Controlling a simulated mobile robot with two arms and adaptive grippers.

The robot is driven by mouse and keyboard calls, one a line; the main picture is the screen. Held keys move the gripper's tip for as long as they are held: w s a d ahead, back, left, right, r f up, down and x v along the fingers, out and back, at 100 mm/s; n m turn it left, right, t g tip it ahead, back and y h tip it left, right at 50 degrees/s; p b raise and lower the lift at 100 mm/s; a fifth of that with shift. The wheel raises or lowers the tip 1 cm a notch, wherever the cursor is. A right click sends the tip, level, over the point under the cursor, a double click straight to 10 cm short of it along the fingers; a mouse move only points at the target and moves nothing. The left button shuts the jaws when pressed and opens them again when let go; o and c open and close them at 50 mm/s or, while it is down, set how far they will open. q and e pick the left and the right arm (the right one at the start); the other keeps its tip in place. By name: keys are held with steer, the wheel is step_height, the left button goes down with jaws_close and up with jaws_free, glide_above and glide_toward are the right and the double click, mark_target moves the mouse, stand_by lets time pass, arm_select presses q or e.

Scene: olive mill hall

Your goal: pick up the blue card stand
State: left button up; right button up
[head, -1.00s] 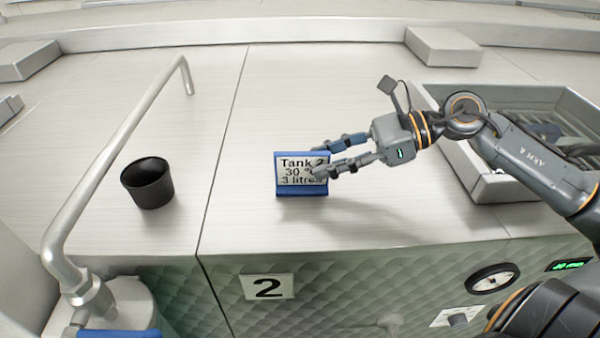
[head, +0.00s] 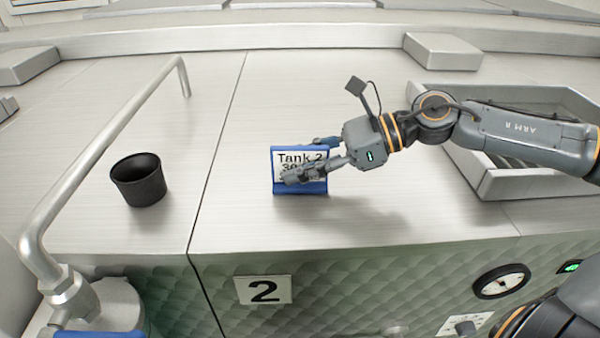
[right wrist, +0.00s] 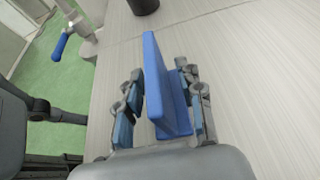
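The blue card stand (head: 300,189) stands upright on the metal worktop, left of my right arm. Its white card reads "Tank 2", and the lower lines are partly covered by a finger. My right gripper (head: 310,161) reaches in from the right, with one finger in front of the stand and one behind it. In the right wrist view the stand (right wrist: 158,80) rises between the two fingers of the gripper (right wrist: 160,105). A gap shows on the left finger's side; the right finger is closer to the stand. My left gripper is not in view.
A black cup (head: 139,181) stands to the left. A bent metal pipe (head: 95,150) rises at the far left. A metal tray (head: 500,183) lies behind and below my right arm. The worktop between cup and stand is clear. A "2" label (head: 263,290) marks the front panel.

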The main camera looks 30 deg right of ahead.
mark_target(304, 187)
jaws_close()
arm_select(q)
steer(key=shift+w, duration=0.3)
arm_select(e)
steer(key=shift+r, duration=0.1)
steer(key=shift+w+r, duration=0.1)
steer(key=shift+r, duration=0.5)
steer(key=r, duration=0.1)
steer(key=s+r+b, duration=0.1)
steer(key=r, duration=0.1)
steer(key=shift+s+a+r+b, duration=0.1)
steer(key=shift+s+r+b, duration=0.25)
steer(key=shift+s, duration=0.05)
arm_select(q)
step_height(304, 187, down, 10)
steer(key=b, duration=0.8)
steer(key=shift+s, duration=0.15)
arm_select(e)
steer(key=s+r, duration=0.8)
steer(key=s, duration=0.4)
steer(key=shift+s+a, duration=0.15)
steer(key=shift+a, duration=0.2)
